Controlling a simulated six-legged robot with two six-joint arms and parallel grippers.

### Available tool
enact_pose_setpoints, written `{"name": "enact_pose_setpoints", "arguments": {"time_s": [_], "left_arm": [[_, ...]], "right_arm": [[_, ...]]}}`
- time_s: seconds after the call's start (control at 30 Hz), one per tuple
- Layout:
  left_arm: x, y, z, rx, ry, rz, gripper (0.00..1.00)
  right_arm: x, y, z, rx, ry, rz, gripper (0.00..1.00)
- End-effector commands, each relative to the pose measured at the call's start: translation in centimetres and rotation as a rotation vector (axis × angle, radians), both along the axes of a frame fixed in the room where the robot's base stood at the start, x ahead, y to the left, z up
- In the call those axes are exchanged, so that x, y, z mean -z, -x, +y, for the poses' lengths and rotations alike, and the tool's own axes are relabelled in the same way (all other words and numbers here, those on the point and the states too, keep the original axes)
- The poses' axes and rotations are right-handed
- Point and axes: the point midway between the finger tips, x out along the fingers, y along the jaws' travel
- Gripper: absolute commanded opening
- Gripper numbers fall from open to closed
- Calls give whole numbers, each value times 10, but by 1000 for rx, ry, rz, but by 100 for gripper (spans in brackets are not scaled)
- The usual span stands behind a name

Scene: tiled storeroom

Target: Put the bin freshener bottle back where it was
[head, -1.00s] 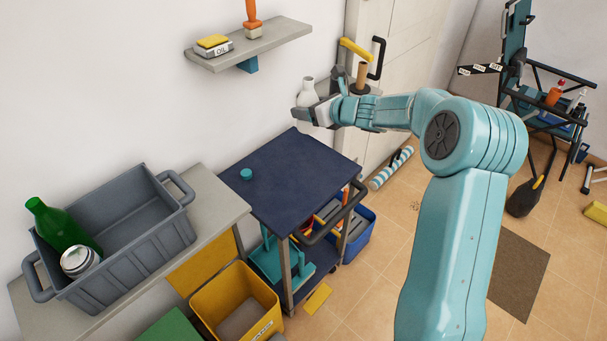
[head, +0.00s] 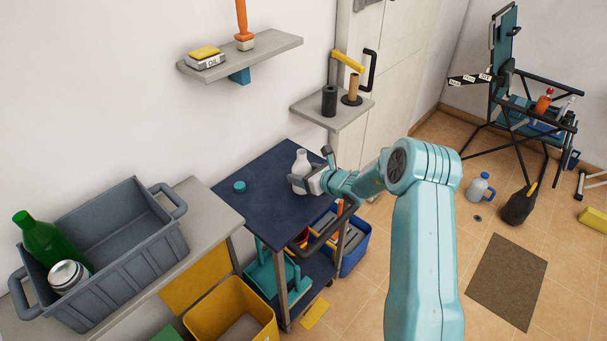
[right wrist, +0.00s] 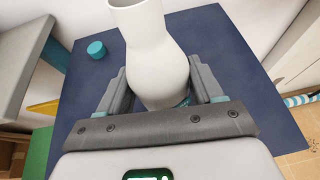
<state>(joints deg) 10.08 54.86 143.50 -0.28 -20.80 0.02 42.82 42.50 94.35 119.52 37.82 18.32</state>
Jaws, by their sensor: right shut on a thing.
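A white bottle (head: 301,162) with a rounded body and an open neck stands upright in my right gripper (head: 304,182). The bottle is at the dark blue trolley top (head: 262,203), near its back right part; I cannot tell whether its base touches the surface. In the right wrist view the bottle (right wrist: 155,55) is between the two grey fingers, which are shut on it. A small teal cap (head: 239,186) lies on the trolley top to the left of the bottle, and it also shows in the right wrist view (right wrist: 96,50). My left gripper is not in view.
A grey crate (head: 130,225) with a green bottle (head: 45,240) stands on the left counter. The trolley's left and front top is mostly clear.

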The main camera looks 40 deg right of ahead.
Motion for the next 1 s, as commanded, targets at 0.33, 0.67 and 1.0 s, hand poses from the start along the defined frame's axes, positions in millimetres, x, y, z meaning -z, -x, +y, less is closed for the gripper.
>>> {"name": "enact_pose_setpoints", "arguments": {"time_s": [0.33, 0.67, 1.0], "left_arm": [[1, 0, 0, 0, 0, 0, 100], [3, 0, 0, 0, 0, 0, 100], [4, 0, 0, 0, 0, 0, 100]], "right_arm": [[5, -1, 0, 0, 2, -2, 35], [6, -1, 0, 0, 1, -1, 91], [-4, 18, -2, 2, 3, -1, 91]]}}
